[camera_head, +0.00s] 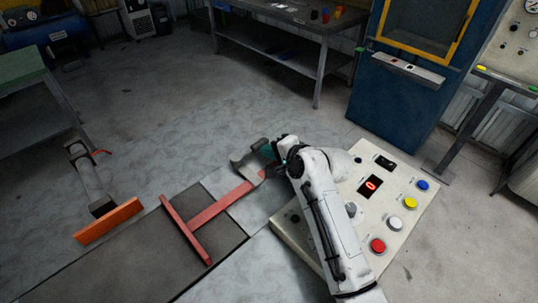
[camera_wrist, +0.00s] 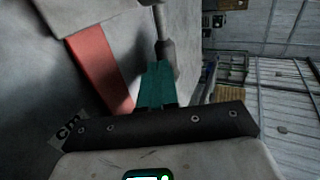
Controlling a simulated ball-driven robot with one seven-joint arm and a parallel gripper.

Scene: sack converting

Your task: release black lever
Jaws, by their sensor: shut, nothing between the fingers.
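My gripper (camera_head: 266,151) reaches over the far left edge of the cream control panel (camera_head: 290,240). In the wrist view its teal fingers (camera_wrist: 156,85) are shut with nothing between them. A dark grey rod with a thicker end (camera_wrist: 165,47) stands just beyond the fingertips in the wrist view. It may be the black lever, but I cannot tell for sure, nor whether the fingers touch it. In the head view my arm and gripper hide much of that spot. A grey curved metal piece (camera_head: 240,169) lies left of the fingers.
The panel carries a red button (camera_head: 377,245), a yellow button (camera_head: 410,203), a blue button (camera_head: 422,184) and a red-lit display (camera_head: 370,186). A red T-shaped bar (camera_head: 215,209) lies left of my gripper. A blue cabinet (camera_head: 400,95) stands behind. Open floor lies at the upper left.

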